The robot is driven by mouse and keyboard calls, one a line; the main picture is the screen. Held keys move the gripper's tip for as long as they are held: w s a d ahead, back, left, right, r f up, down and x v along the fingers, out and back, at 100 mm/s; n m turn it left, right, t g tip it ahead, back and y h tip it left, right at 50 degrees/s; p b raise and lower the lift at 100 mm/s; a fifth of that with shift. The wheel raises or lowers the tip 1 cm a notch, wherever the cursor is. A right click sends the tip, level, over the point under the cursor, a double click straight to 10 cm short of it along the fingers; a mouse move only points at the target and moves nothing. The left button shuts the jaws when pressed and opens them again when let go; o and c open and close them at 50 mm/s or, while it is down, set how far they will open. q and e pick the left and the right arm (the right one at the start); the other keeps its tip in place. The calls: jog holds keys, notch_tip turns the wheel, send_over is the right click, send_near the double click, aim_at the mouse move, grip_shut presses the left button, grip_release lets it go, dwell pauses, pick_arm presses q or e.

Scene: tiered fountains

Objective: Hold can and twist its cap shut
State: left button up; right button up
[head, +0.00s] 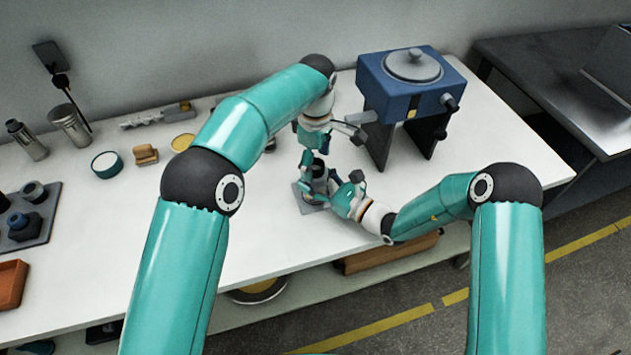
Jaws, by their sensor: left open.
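A small dark can (319,178) stands upright on a grey square mat (311,206) near the middle of the white table. Its cap is hard to make out behind my grippers. My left gripper (331,150) reaches down from above, open, with its fingers spread just above the can's top. My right gripper (345,179) comes in low from the right, beside the can. Its far finger is partly hidden, and I cannot tell whether it is closed on the can.
A blue machine (410,85) with a round lid stands close behind, to the right. Metal cups (70,125), a teal-rimmed round tin (106,164) and a dark tray (40,230) are at the left. The table's front right is clear.

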pick_arm(q)
jog(key=n, duration=0.7)
jog(key=shift+n, duration=0.4)
jog(key=c, duration=1.1)
jog(key=m, duration=0.5)
jog(key=shift+a, duration=0.1)
jog(key=m, duration=0.5)
jog(key=shift+w, duration=0.1)
jog(key=o, duration=1.1)
